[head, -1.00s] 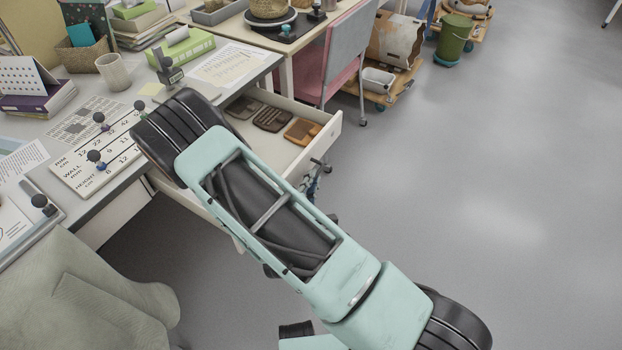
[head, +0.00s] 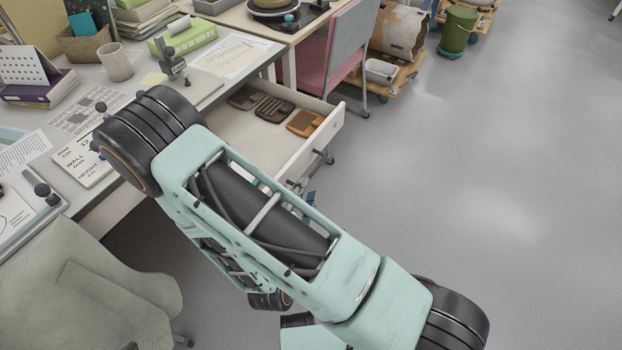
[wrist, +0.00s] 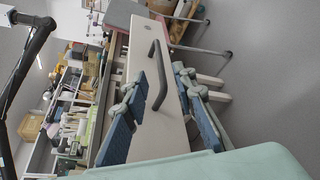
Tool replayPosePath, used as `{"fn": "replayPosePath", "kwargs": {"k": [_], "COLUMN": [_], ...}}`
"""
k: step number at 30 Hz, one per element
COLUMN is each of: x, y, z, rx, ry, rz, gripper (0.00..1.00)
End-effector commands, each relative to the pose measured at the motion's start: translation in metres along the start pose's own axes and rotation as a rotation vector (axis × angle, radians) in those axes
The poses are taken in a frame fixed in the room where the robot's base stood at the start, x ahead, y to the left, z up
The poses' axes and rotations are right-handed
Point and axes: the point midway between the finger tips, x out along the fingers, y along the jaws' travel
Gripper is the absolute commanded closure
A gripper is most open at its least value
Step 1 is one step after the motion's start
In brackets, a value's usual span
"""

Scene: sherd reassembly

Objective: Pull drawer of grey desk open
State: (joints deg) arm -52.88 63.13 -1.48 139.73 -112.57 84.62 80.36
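The drawer (head: 318,138) of the grey desk (head: 205,88) stands pulled out, its inside open to view in the head view. Several brown and dark flat pieces (head: 306,122) lie in it. Its pale front (wrist: 150,135) and dark bar handle (wrist: 157,75) show in the wrist view. My gripper (wrist: 160,75) is open, with one blue finger on each side of the handle in the picture. I see no finger touching the handle. In the head view my arm hides most of the gripper and the near part of the drawer.
A pale green chair (head: 85,275) stands at the lower left. A pink and grey chair (head: 340,50) stands behind the drawer. A green bin (head: 458,30) is farther back. The grey floor to the right is clear.

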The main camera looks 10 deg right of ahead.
Motion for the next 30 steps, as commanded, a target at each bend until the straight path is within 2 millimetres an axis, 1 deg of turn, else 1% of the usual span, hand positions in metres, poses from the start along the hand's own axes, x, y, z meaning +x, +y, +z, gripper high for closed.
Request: {"fn": "replayPosePath", "kwargs": {"k": [1, 3, 7, 25, 26, 28, 29, 30], "x": [-0.008, -0.017, -0.027, -0.028, -0.027, -0.022, -0.019, -0.013], "y": [0.0, 0.001, 0.0, 0.002, 0.004, 0.014, 0.022, 0.032], "z": [0.0, -0.001, 0.0, 0.002, 0.004, 0.013, 0.02, 0.032], "rx": [-0.002, 0.0, 0.001, 0.004, 0.008, 0.031, 0.048, 0.077], "ry": [0.003, 0.001, 0.0, -0.005, -0.011, -0.043, -0.066, -0.105], "rz": [0.002, 0.001, 0.0, 0.001, 0.0, -0.002, -0.003, -0.009], "gripper": [0.75, 0.75, 0.75, 0.75, 0.75, 0.75, 0.75, 0.75]}}
